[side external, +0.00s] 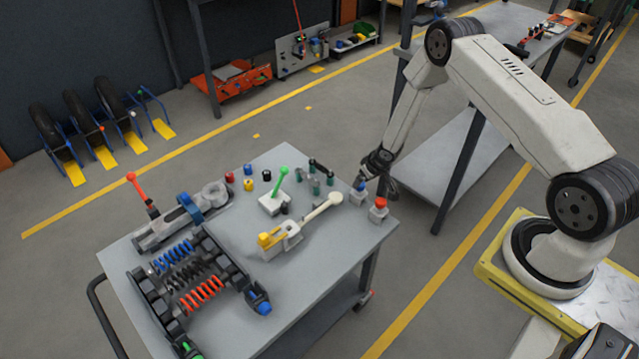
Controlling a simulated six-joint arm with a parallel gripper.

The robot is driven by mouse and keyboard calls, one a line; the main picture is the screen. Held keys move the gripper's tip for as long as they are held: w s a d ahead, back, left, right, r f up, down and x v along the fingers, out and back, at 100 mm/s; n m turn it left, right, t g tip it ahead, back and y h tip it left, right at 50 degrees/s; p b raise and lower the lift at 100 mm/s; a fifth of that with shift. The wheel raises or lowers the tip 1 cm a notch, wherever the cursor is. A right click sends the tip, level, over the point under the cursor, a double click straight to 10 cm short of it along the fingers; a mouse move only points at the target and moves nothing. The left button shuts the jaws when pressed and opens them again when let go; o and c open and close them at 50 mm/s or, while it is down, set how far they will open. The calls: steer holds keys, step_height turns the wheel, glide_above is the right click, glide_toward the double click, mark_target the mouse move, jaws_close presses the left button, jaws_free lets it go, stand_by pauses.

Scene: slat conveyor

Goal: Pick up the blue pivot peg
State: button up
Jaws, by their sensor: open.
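A small blue peg (361,187) stands upright in a grey block (357,198) near the right corner of the cart's top. I take it for the blue pivot peg. My gripper (364,178) is open and points down, right above the blue peg. The fingers are small and dark here, and I cannot tell whether they touch the peg or straddle it.
A red-topped peg (380,203) stands in a block close to the right. A white lever (322,208) on a yellow-ended base lies to the left. A green-knobbed lever (281,180), small coloured caps and a spring rack (190,280) fill much of the cart (300,285). Its front right is clear.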

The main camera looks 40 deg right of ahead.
mark_target(360, 187)
steer(key=shift+w+f, duration=0.15)
steer(key=shift+f, duration=0.15)
steer(key=shift+f, duration=0.1)
steer(key=shift+x, duration=2.55)
steer(key=shift+w, duration=0.1)
jaws_close()
steer(key=shift+r, duration=0.25)
step_height(360, 187, up, 18)
steer(key=shift+f, duration=0.25)
steer(key=shift+r, duration=0.1)
stand_by(0.8)
